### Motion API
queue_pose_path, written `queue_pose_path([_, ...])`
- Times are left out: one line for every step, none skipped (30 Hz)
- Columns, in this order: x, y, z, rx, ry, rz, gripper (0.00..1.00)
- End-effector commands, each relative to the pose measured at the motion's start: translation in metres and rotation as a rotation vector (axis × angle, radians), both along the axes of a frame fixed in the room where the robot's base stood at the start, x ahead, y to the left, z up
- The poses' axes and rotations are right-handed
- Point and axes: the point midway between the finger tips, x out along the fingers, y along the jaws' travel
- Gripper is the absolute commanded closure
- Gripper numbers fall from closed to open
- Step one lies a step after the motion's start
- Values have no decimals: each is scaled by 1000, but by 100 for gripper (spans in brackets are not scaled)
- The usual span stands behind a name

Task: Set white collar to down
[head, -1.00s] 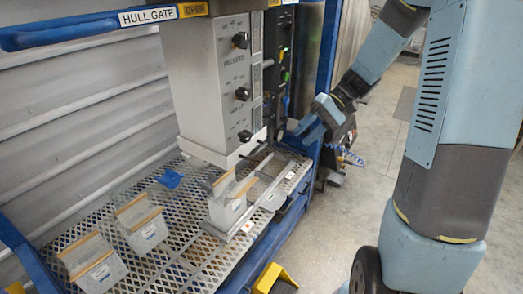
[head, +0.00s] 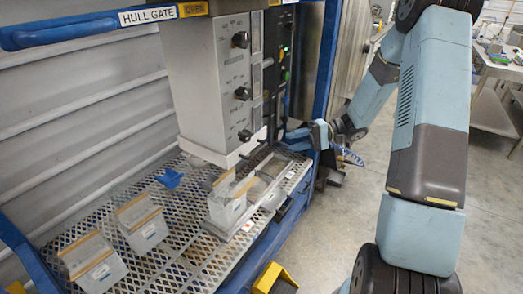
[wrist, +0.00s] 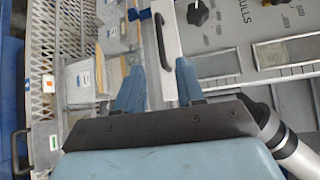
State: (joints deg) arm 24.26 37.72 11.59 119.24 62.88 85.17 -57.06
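The white collar (head: 225,150) is a pale band around the bottom of the grey hopper box (head: 212,85), above the mesh shelf, with dark rods beside it. In the wrist view a white bar that looks like a collar (wrist: 166,45) runs along the lower edge of a knobbed panel. I cannot tell for sure that both views show the same collar. My gripper (wrist: 160,72) is open and empty, its blue fingers spread either side of the bar's near end; contact cannot be judged. In the head view my gripper (head: 306,134) is right of the hopper, its fingertips unclear.
Several grey bins with wooden edges, one (head: 142,223) at the front, stand on the mesh shelf (head: 185,262). A yellow piece (head: 274,278) lies low in front. Open floor (head: 325,235) lies right of the shelf.

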Motion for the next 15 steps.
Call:
queue_pose_path([-2, 10, -1, 0, 1, 3, 62])
queue_pose_path([-3, 15, -2, 0, 1, 3, 62])
queue_pose_path([-4, 22, -3, 0, 2, 4, 62])
queue_pose_path([-5, 27, -4, 0, 1, 4, 62])
queue_pose_path([-5, 32, -5, -1, 0, 3, 62])
queue_pose_path([-6, 39, -6, -1, 0, 3, 62])
queue_pose_path([-7, 45, -7, -1, 2, 4, 62])
queue_pose_path([-8, 50, -7, -1, 2, 4, 62])
queue_pose_path([-9, 56, -8, -1, 2, 3, 62])
queue_pose_path([-9, 61, -9, -2, 2, 3, 62])
queue_pose_path([-10, 66, -10, -2, 2, 3, 62])
queue_pose_path([-11, 73, -11, -2, 2, 2, 62])
queue_pose_path([-11, 77, -12, -1, 2, 2, 62])
queue_pose_path([-12, 81, -12, -2, 2, 2, 62])
queue_pose_path([-13, 87, -13, -2, 2, 3, 62])
